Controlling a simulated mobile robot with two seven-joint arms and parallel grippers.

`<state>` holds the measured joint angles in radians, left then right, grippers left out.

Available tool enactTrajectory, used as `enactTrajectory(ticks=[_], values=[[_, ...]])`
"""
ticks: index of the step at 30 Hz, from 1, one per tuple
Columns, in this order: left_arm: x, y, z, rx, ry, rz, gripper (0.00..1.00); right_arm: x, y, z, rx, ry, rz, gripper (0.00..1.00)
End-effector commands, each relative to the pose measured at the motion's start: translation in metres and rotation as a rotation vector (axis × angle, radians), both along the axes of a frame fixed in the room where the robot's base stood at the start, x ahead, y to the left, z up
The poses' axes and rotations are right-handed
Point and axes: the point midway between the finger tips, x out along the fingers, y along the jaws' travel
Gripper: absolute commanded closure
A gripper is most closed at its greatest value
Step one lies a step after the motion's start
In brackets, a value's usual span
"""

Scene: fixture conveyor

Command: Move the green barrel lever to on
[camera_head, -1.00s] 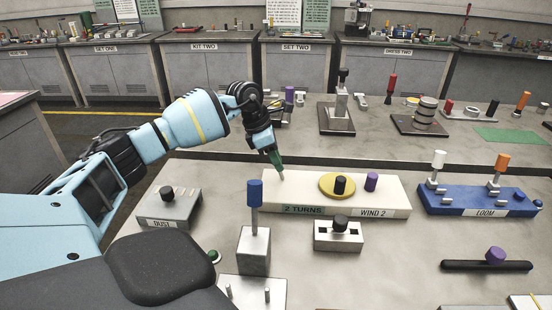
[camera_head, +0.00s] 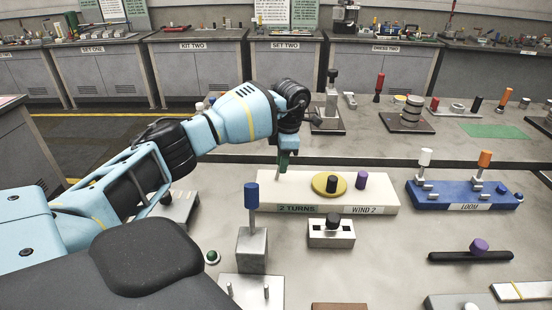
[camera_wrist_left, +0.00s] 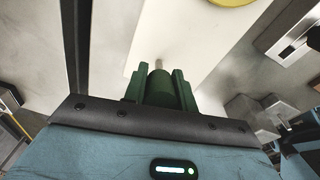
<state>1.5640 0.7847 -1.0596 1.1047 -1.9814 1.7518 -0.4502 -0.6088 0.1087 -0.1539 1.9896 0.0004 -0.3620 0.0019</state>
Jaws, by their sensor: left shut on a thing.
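The green barrel lever (camera_head: 284,161) stands at the left part of the white board (camera_head: 387,199) marked "2 TURNS" and "WIND 2". It looks nearly upright in the head view. My left gripper (camera_head: 285,151) comes down on it from above and is shut on its green barrel. In the left wrist view the green barrel (camera_wrist_left: 159,88) sits between the two fingers, with a pale stem beyond it. The fingers hide part of the barrel, and the lever's foot is hard to make out. My right gripper is not in view.
On the same board are a yellow disc (camera_head: 319,184) with a black knob and a purple knob (camera_head: 361,180). A blue-topped post (camera_head: 251,195) stands in front, beside a black-knobbed block (camera_head: 331,234). The blue LOOM fixture (camera_head: 450,196) is to the right.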

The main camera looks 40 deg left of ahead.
Motion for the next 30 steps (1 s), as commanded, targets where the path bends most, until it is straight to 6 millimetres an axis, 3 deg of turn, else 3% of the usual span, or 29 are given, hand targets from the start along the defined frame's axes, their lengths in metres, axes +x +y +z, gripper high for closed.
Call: enactTrajectory(ticks=[12,28,29,30], values=[[0.007,-0.007,-0.005,0.151,0.126,0.002,1.00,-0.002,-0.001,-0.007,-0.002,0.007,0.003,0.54],[0.007,-0.008,-0.005,0.173,0.143,0.001,1.00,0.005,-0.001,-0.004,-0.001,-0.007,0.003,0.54],[0.007,-0.008,-0.005,0.173,0.143,0.001,0.72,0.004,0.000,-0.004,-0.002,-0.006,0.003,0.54],[0.007,-0.008,-0.005,0.173,0.143,0.000,0.66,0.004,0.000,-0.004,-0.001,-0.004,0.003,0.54]])
